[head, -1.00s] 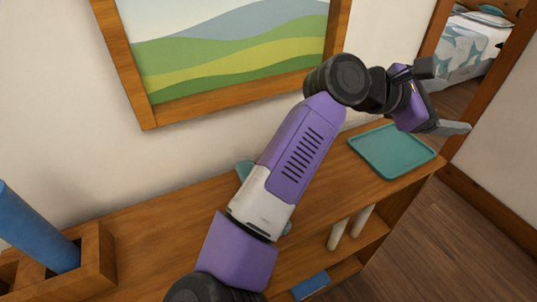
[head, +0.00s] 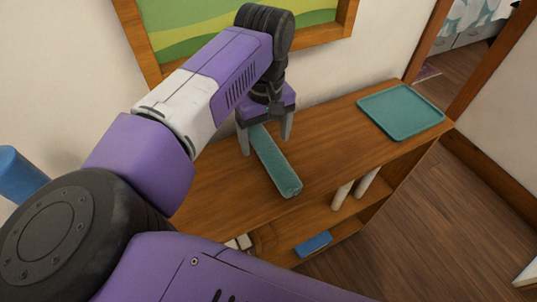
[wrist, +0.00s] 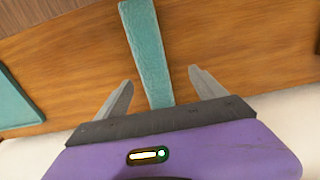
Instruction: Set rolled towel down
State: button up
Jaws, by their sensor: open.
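A teal rolled towel (head: 275,163) lies lengthwise across the wooden shelf top in the head view, its near end close to the front edge. It also shows in the wrist view (wrist: 149,50), running between the two fingers. My gripper (head: 266,144) points down over the towel's far part, with one grey finger on each side of it. My gripper (wrist: 160,88) is open, with gaps between the towel and both fingers. The towel's far end is hidden by my gripper.
A teal tray (head: 402,112) lies on the right end of the shelf top (head: 335,130). A blue cylinder (head: 20,175) stands at the far left. White cylinders (head: 342,194) and a blue item (head: 313,244) are on lower shelves. The wall with a framed picture (head: 318,35) is behind.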

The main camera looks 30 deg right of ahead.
aim_at(270, 150)
jog(key=f, duration=0.1)
jog(key=f+p, duration=0.1)
jog(key=f, duration=0.1)
jog(key=d+f+p, duration=0.1)
jog(key=f, duration=0.1)
jog(key=shift+s+f, duration=0.25)
jog(key=shift+f, duration=0.65)
jog(key=shift+c, duration=0.4)
jog(key=shift+r, duration=0.1)
jog(key=c, duration=1.6)
